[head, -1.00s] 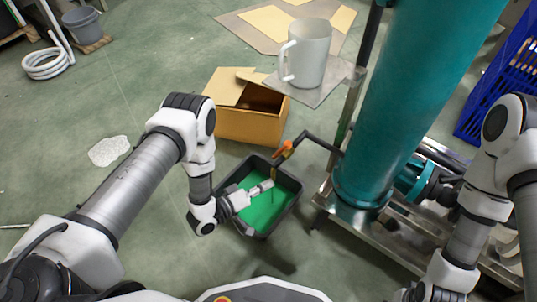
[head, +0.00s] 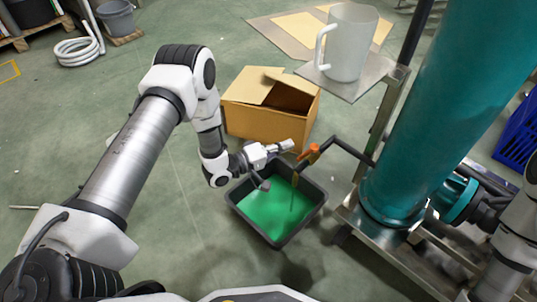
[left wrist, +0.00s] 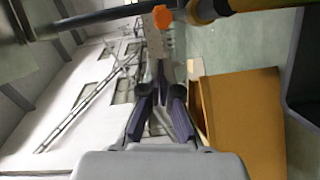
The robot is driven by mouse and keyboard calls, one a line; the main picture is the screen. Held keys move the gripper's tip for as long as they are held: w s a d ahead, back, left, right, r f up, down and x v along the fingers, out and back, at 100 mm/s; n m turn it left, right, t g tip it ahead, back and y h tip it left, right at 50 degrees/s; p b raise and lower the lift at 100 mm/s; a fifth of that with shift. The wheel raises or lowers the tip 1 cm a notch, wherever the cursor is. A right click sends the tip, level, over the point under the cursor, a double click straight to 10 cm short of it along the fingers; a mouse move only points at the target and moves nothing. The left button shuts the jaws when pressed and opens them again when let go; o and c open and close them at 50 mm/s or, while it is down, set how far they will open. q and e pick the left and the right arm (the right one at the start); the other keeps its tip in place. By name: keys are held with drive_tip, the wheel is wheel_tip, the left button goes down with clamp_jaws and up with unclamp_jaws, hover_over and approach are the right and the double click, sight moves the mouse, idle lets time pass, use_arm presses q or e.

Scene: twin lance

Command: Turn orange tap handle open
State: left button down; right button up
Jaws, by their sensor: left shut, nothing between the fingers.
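The orange tap handle (head: 311,152) sits on a dark pipe (head: 347,148) that comes from the teal column, above a black tray (head: 310,208) of green liquid. My left gripper (head: 288,146) is shut and empty, just left of the handle and level with it in the head view. In the left wrist view the orange handle (left wrist: 162,17) shows at the top, just beyond the closed fingers (left wrist: 159,62). I cannot tell whether the fingertips touch it. My right arm shows at the right edge of the head view, its gripper out of sight.
The teal column (head: 430,110) stands on a metal frame to the right. An open cardboard box (head: 255,119) lies behind my left gripper. A white mug (head: 352,45) stands on a metal shelf (head: 345,85) above. The floor at left is mostly clear.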

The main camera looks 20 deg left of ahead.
sight(306, 155)
use_arm(q)
drive_tip(key=shift+s+d+f+b, duration=0.2)
drive_tip(key=shift+s+d, duration=0.1)
drive_tip(key=shift+d, duration=0.3)
drive_tip(key=shift+s+d+f+b, duration=0.15)
drive_tip(key=shift+s+d, duration=0.15)
drive_tip(key=shift+d, duration=0.3)
use_arm(e)
drive_tip(key=shift+f, duration=0.7)
use_arm(q)
drive_tip(key=shift+r, duration=0.1)
drive_tip(key=shift+s+d+p, duration=0.5)
drive_tip(key=shift+d+p, duration=0.05)
drive_tip(key=shift+d, duration=0.1)
use_arm(e)
drive_tip(key=shift+w+a+r, duration=0.1)
drive_tip(key=shift+r, duration=0.45)
use_arm(q)
drive_tip(key=shift+f, duration=0.2)
